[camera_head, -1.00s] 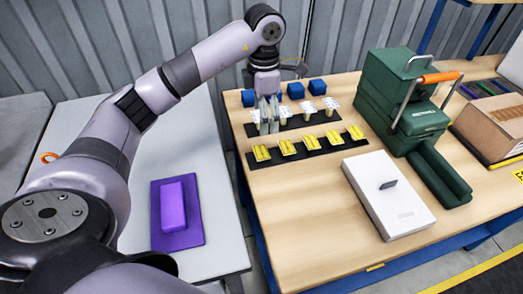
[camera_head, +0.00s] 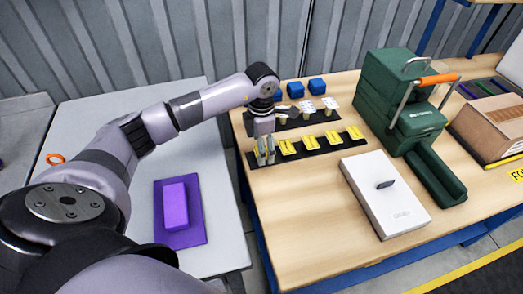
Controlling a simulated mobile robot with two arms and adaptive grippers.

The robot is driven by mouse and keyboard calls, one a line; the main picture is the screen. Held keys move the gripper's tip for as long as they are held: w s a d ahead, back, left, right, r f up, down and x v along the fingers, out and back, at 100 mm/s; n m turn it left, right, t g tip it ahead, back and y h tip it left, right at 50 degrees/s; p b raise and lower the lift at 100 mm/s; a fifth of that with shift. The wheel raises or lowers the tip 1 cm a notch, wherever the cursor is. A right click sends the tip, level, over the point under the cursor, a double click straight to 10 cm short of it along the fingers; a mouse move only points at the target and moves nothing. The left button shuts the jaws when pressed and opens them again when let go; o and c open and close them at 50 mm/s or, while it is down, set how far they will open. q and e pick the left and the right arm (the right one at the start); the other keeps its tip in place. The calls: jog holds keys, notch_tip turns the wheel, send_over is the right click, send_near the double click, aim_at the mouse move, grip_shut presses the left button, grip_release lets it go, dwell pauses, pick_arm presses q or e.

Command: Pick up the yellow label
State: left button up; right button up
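Several yellow labels (camera_head: 286,147) stand in a row on the front black strip (camera_head: 318,151). My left gripper (camera_head: 265,160) points down at the left end of this row, right over the leftmost yellow label (camera_head: 253,154). Its two fingers look a little apart. They hide most of that label, and I cannot tell whether they touch it. My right gripper is not in view.
White-topped pieces (camera_head: 308,108) stand on the rear strip, with blue blocks (camera_head: 317,85) behind. A white box (camera_head: 385,195) and a green press (camera_head: 405,105) are to the right. A purple block (camera_head: 175,207) lies on the left table. The wooden table's front is clear.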

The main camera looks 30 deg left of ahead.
pick_arm(q)
jog(key=shift+f+b, duration=0.2)
jog(key=shift+b, duration=0.1)
dwell(0.4)
jog(key=c, duration=0.8)
